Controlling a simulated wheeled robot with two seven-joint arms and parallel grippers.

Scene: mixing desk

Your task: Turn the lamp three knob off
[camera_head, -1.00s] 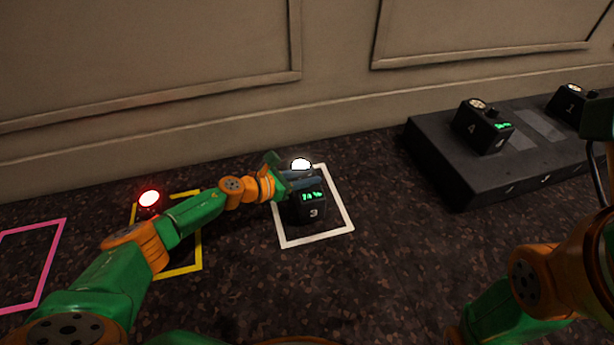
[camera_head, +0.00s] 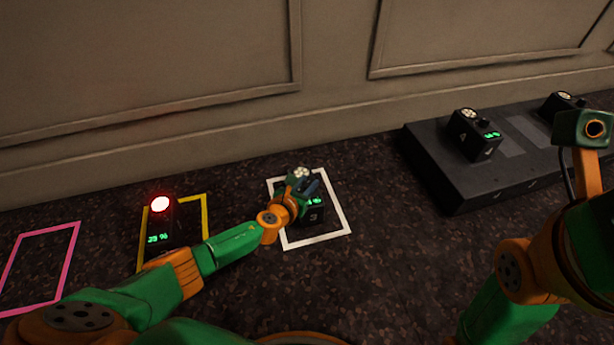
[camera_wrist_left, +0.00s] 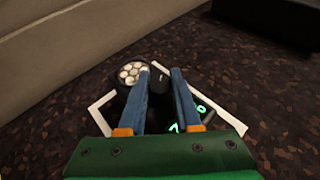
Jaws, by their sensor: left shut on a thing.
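The lamp three unit, a black box marked 3 (camera_head: 316,217), stands inside a white square outline on the dark speckled surface. Its lamp head (camera_head: 301,173) shows pale cells without a bright glow. Its green display is partly covered by my left gripper (camera_head: 306,186). In the left wrist view the lamp head (camera_wrist_left: 131,72) sits left of the two blue fingers, and the dark knob (camera_wrist_left: 161,76) is between their tips. My left gripper is shut on this knob. Only parts of the green digits (camera_wrist_left: 201,109) show there. My right gripper's fingers are not visible.
A lit red lamp unit (camera_head: 160,204) with a green display stands in a yellow outline to the left. A pink outline (camera_head: 75,250) lies empty at far left. A raised black platform (camera_head: 425,165) carries unit 4 (camera_head: 470,135) and another unit (camera_head: 560,103). A panelled wall stands behind.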

